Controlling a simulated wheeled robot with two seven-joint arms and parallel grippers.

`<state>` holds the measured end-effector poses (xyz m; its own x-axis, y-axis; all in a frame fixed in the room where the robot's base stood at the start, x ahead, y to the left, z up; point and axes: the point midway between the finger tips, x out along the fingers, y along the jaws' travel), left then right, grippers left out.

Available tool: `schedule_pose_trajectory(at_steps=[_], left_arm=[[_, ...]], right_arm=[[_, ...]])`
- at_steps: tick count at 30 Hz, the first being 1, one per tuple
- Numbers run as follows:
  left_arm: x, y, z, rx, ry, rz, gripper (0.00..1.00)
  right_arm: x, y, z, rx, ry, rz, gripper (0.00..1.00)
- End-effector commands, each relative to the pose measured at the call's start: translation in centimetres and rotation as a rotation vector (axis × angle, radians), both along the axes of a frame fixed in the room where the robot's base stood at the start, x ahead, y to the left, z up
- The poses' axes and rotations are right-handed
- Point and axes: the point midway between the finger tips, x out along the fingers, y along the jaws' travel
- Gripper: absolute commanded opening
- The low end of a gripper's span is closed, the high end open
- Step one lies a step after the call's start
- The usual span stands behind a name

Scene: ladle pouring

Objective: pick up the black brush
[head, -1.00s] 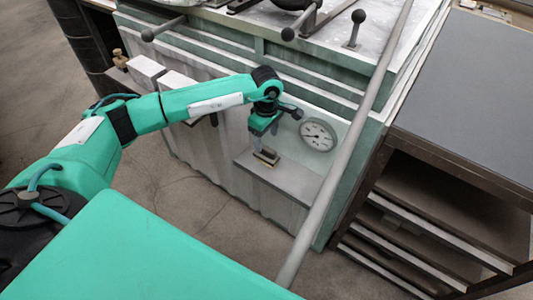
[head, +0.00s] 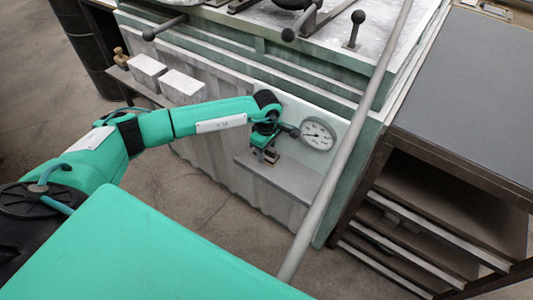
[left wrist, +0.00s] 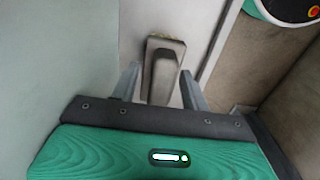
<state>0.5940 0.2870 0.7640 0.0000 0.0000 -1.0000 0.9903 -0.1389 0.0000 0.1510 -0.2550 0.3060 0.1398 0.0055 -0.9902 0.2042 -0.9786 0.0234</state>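The black brush (head: 272,156) is on the grey ledge (head: 291,177) at the front of the green-framed machine, below the round gauge. It is largely covered by my left gripper (head: 267,151) in the head view. In the left wrist view the brush (left wrist: 162,66) shows as a dark block with a tan edge at its far end. The fingers of my left gripper (left wrist: 160,76) are apart, one on each side of the brush, with gaps visible. Whether they touch it cannot be told. My right gripper is not in view.
The round gauge (head: 317,134) is close to the right of my left gripper. A long grey bar (head: 345,150) slants across in front of the machine. Two pale blocks (head: 182,86) stand on a shelf to the left. A dark shelf unit (head: 440,200) is at right.

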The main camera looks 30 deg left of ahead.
Motion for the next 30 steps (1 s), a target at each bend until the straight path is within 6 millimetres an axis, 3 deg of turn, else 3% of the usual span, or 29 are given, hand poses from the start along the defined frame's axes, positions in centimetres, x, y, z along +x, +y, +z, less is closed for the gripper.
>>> schedule_pose_trajectory(at_steps=[1,5,19,29,30], left_arm=[[0.0,0.0,0.0,0.000,0.000,0.000,0.36],[0.0,0.0,0.0,0.000,0.000,0.000,0.13],[-0.3,0.1,0.7,0.000,-0.002,0.000,0.13],[-0.3,0.1,7.0,0.000,-0.006,0.000,0.13],[-0.9,0.2,7.0,0.001,0.000,-0.001,0.13]], right_arm=[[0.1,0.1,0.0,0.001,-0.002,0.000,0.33],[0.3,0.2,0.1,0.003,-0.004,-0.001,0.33],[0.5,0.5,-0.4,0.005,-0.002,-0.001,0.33],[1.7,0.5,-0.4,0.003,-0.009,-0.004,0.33],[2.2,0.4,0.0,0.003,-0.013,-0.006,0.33]])
